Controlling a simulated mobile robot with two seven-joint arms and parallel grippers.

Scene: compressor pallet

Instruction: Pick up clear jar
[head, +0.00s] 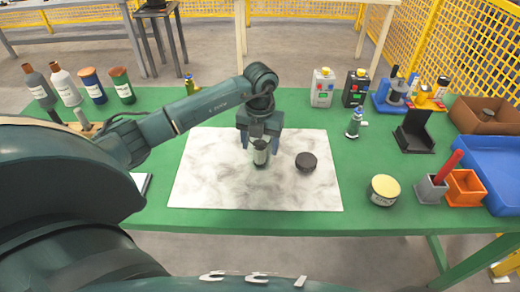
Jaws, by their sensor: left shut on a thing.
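The clear jar (261,157) is a small, pale container on the white marbled mat (215,185), near its middle. My left gripper (261,146) points down over it from above, and its fingers are shut on the jar's upper part. The gripper hides part of the jar. I cannot tell whether the jar's base touches the mat. My right gripper is not in view.
A dark round container (306,162) sits on the mat just right of the jar. A yellow-topped tin (383,190), an orange bin (464,188) and a blue tray (497,168) stand to the right. Several bottles (92,86) stand at the back left of the green table (290,222).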

